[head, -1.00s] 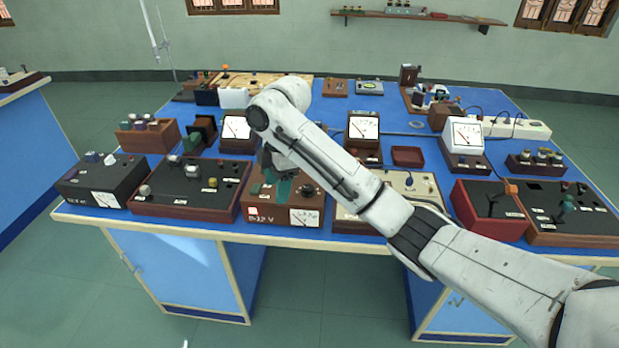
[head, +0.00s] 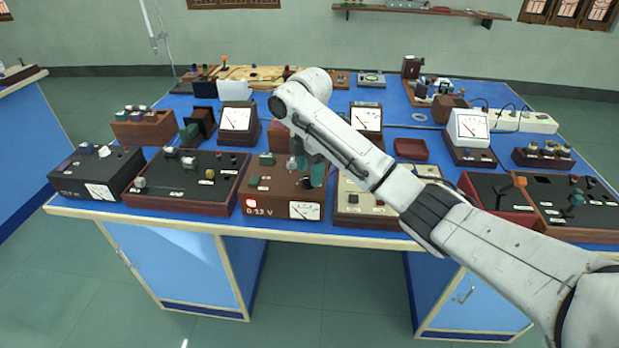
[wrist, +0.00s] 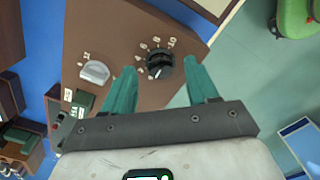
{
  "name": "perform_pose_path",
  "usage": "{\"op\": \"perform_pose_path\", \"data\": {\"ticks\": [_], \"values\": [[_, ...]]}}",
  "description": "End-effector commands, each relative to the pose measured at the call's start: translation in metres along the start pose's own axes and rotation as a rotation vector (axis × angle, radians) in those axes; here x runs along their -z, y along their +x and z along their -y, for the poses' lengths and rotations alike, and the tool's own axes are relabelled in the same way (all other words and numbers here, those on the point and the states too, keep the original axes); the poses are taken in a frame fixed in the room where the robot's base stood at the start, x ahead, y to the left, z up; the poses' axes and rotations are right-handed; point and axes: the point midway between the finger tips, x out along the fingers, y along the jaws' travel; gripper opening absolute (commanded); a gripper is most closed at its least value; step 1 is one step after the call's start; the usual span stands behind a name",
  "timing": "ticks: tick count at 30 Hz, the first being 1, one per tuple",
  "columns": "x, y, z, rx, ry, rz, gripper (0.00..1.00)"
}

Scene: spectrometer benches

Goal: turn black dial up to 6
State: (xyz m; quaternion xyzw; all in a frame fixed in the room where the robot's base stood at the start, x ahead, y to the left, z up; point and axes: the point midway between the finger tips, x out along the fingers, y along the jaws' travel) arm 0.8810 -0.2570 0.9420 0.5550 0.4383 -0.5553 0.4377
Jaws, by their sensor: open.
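The black dial (wrist: 160,66) is a round ridged knob on the brown power-supply box (wrist: 105,40), with number labels in an arc around part of it. In the wrist view it lies between and just beyond the fingertips of my gripper (wrist: 162,75), which is open with green fingers. The fingers seem apart from the dial; the exact height above it is hard to tell. In the head view the dial (head: 308,183) shows on the box (head: 265,205) just below my gripper (head: 308,172). The number its pointer faces is too small to read surely.
A silver knob (wrist: 95,72) and a dark green block (wrist: 82,103) sit beside the dial on the same box. A black-topped panel (head: 185,185) stands to the left and a cream-topped panel (head: 372,200) to the right. The box is near the table's front edge.

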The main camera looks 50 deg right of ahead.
Motion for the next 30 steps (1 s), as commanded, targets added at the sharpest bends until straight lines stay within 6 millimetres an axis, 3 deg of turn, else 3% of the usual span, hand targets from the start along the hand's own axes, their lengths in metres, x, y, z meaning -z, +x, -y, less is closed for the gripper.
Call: {"op": "perform_pose_path", "data": {"ticks": [6,15,30], "values": [[-0.001,0.015,0.000,0.000,0.000,0.001,0.59],[0.000,0.017,0.000,-0.001,0.000,0.001,0.59],[0.000,0.017,0.000,-0.001,0.000,0.000,0.11]]}}
